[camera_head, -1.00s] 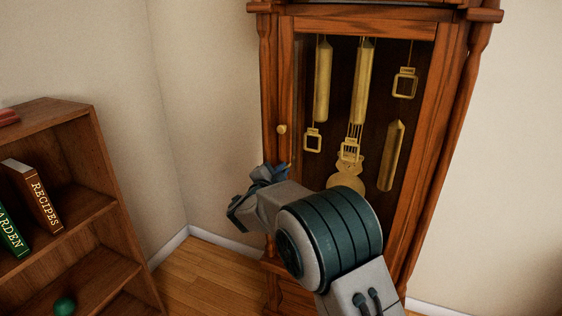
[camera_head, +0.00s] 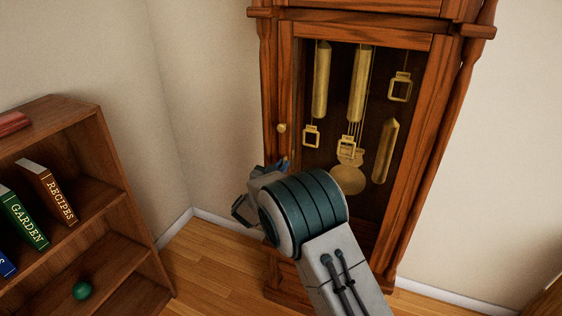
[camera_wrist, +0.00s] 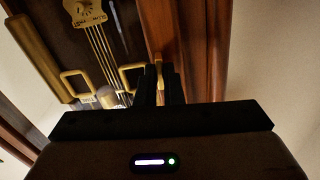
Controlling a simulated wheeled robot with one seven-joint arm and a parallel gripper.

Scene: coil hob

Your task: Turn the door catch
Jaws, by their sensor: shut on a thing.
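The tall wooden clock case has a glazed door (camera_head: 286,80) with a round brass knob (camera_head: 281,128) on its left frame. Below the knob is the small brass door catch (camera_head: 285,159), mostly hidden by my gripper (camera_head: 279,166). In the wrist view the catch (camera_wrist: 158,70) shows as a narrow brass piece between the two dark fingers of my gripper (camera_wrist: 160,85), against the wooden frame. My gripper is shut on it. The catch's exact angle is hard to tell. The door looks closed.
Behind the glass hang brass weights (camera_head: 321,85) and a round pendulum bob (camera_head: 348,181). A wooden bookshelf (camera_head: 115,185) with several books and a green ball (camera_head: 82,290) stands at the left. Floor (camera_head: 205,265) is clear between bookshelf and clock.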

